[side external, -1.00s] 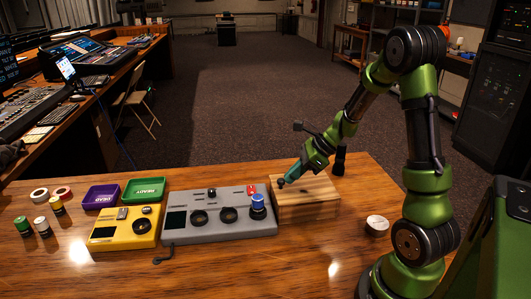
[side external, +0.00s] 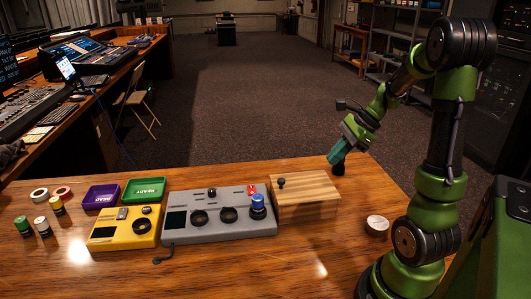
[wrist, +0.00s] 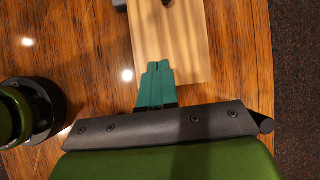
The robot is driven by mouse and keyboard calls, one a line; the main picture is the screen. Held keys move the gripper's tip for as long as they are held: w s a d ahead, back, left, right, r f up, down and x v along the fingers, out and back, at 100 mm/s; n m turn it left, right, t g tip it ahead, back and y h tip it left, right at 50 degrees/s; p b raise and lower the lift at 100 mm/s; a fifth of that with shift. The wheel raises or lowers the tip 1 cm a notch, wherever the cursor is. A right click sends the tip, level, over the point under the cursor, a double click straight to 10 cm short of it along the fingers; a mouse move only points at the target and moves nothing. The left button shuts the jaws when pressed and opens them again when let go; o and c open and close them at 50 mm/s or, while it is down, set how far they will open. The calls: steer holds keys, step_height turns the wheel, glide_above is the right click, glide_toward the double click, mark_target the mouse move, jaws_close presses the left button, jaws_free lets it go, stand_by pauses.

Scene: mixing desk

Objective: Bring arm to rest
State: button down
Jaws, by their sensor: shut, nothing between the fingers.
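My gripper (side external: 335,160) is shut and empty, raised above the table near the right back corner of the wooden box. In the wrist view its teal fingers (wrist: 155,82) are together, pointing toward the wooden box. The wooden box (side external: 310,198) has a dark knob (side external: 282,183) on its top left. The box also shows in the wrist view (wrist: 185,35). A dark upright object behind the gripper is mostly hidden.
A grey console (side external: 220,228) with a blue-capped piece (side external: 258,203) and a yellow device (side external: 125,233) stand left of the box. A round white-topped item (side external: 377,224) sits near my base.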

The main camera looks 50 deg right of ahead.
steer(key=s+a+r+n+h, duration=0.1)
steer(key=a+r+n, duration=0.3)
steer(key=a+n, duration=0.7)
steer(key=s+a+r+n+t+h, duration=0.1)
steer(key=a+r+n, duration=0.3)
steer(key=a+n, duration=0.7)
steer(key=shift+a+r+t, duration=0.15)
steer(key=shift+a+t, duration=0.15)
steer(key=shift+a, duration=0.8)
